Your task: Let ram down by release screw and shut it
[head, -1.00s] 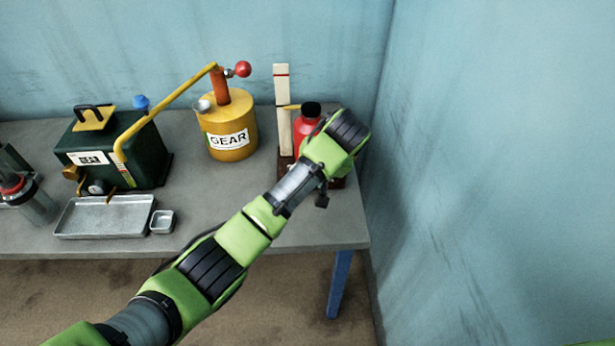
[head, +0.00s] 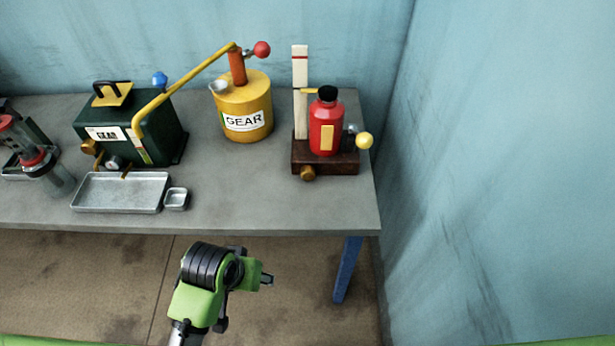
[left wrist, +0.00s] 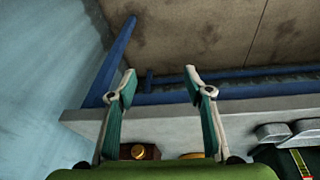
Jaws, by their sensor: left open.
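The red bottle jack (head: 326,132) stands upright on a dark wooden base (head: 335,168) at the table's right end. Its ram has a black top (head: 327,93), and a yellow pointer (head: 308,91) reaches to the white scale board (head: 300,110), below its red line. The brass release screw knob (head: 307,173) is at the base's front left; whether it is shut cannot be told. It also shows in the left wrist view (left wrist: 138,152). My left gripper (left wrist: 160,72) is open and empty, in front of the table and apart from the jack. My right gripper is not in view.
A yellow ball (head: 364,140) sticks out at the jack's right. A yellow GEAR can (head: 243,115), a dark green GEAR box (head: 160,140), a metal tray (head: 120,208) and a small dish (head: 177,207) stand to the left. The table front before the jack is clear; the blue wall is at right.

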